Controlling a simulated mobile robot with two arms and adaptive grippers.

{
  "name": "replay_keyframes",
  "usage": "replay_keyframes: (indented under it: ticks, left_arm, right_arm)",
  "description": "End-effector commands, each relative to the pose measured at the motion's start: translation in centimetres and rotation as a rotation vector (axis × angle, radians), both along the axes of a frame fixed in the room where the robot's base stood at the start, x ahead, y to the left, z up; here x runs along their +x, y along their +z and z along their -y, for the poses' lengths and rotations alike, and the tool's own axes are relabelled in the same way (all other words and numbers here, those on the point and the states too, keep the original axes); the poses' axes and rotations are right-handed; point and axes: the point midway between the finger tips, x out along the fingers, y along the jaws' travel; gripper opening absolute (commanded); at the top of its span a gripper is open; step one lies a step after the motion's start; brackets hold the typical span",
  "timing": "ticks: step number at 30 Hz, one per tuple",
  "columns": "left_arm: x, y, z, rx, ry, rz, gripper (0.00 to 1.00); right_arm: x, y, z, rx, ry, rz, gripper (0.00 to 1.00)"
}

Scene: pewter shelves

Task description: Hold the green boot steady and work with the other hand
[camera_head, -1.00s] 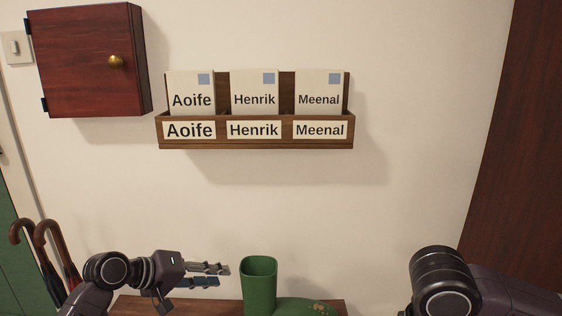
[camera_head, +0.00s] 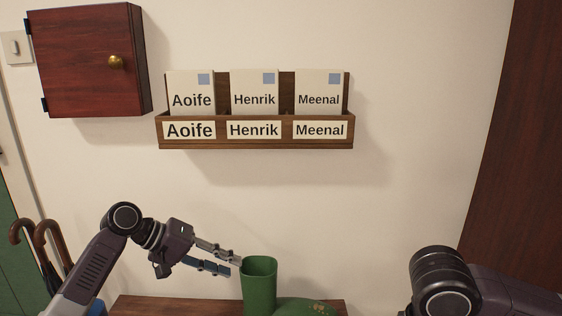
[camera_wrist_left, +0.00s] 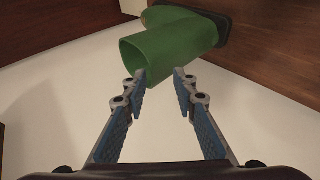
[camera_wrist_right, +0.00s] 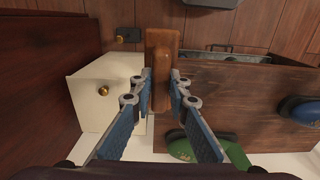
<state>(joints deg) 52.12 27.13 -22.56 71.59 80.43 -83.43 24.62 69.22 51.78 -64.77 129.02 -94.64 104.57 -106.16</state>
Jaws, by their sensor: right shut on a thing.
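The green boot (camera_head: 259,285) stands upright on the wooden bench, with brownish specks on its foot (camera_head: 310,306). In the left wrist view its open top and shaft (camera_wrist_left: 165,52) lie just beyond my left fingertips. My left gripper (camera_head: 238,263) is open and empty beside the boot's rim, at its left; contact cannot be told in the head view. My right gripper (camera_wrist_right: 162,88) is shut on a brown wooden block-like piece (camera_wrist_right: 162,50). In the right wrist view part of the green boot (camera_wrist_right: 208,149) shows below it. The right gripper is outside the head view.
The bench (camera_head: 150,306) runs along the wall. A letter rack (camera_head: 256,144) with three named envelopes and a red-brown cabinet (camera_head: 88,62) hang above. Umbrellas (camera_head: 48,255) stand at the left. A blue rounded thing (camera_wrist_right: 303,111) and a pale box with a knob (camera_wrist_right: 98,108) show in the right wrist view.

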Motion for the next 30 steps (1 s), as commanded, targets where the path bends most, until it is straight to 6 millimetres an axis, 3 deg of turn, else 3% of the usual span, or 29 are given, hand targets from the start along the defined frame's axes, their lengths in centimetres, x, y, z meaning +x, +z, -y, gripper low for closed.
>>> replay_keyframes:
  ticks: [12, 24, 30]
  left_arm:
    - [1.2, -2.8, 3.4, 0.000, -0.002, -0.001, 0.26]
    - [1.1, -3.3, 3.7, 0.002, -0.003, -0.006, 0.26]
    - [1.1, -3.4, 3.7, 0.003, -0.004, -0.007, 0.04]
  right_arm:
    - [0.0, 0.0, 0.0, 0.000, 0.000, 0.000, 0.00]
    - [0.0, 0.0, 0.0, 0.000, 0.000, 0.000, 0.00]
    - [0.0, 0.0, 0.0, 0.000, 0.000, 0.000, 0.00]
